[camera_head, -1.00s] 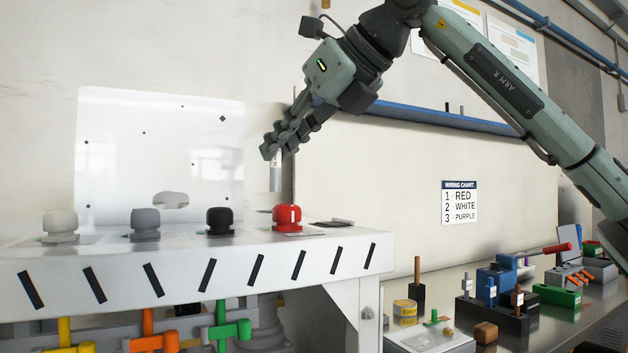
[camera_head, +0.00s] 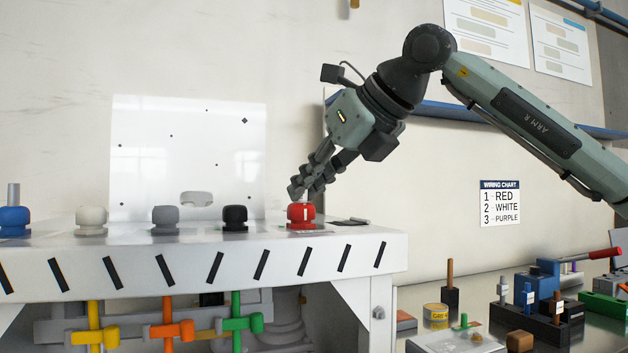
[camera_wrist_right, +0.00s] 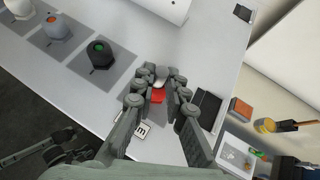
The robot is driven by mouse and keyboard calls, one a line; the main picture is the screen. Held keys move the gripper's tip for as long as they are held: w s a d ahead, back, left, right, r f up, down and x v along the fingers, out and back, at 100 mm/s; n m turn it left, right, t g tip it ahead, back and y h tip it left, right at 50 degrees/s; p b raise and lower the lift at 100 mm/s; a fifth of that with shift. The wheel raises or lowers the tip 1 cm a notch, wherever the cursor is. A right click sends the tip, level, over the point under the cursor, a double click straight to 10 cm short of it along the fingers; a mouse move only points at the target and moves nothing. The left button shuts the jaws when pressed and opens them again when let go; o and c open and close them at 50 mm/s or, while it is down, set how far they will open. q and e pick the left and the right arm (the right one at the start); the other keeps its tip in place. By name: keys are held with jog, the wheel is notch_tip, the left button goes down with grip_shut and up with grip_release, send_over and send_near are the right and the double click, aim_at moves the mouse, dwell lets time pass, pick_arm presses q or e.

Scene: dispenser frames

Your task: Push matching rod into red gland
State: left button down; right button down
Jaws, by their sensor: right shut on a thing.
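The red gland (camera_head: 301,217) is the rightmost in the row on the white bench top. My right gripper (camera_head: 301,193) is directly over it, fingers pointing down, shut on a pale grey rod (camera_wrist_right: 160,83). In the right wrist view the rod's end shows between the fingertips, just above the red gland (camera_wrist_right: 157,97). The fingers hide most of the rod, so I cannot tell how far it is in the gland. A dark jointed shape at the lower left of the wrist view may be my left gripper; its jaws are unclear.
Black (camera_head: 235,217), grey (camera_head: 165,219) and white (camera_head: 91,220) glands stand to the left. A blue gland (camera_head: 14,222) has a grey rod upright in it. A wiring chart (camera_head: 500,203) lists red, white, purple. Rods in holders and tools crowd the lower right bench.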

jog(key=c, duration=1.9)
grip_release()
jog(key=shift+a+r, duration=0.1)
jog(key=shift+r, duration=0.25)
jog(key=o, duration=0.3)
jog(key=shift+w+a, duration=0.1)
jog(key=shift+w, duration=0.05)
pick_arm(q)
jog(key=shift+a, duration=0.1)
pick_arm(e)
jog(key=shift+o, duration=0.2)
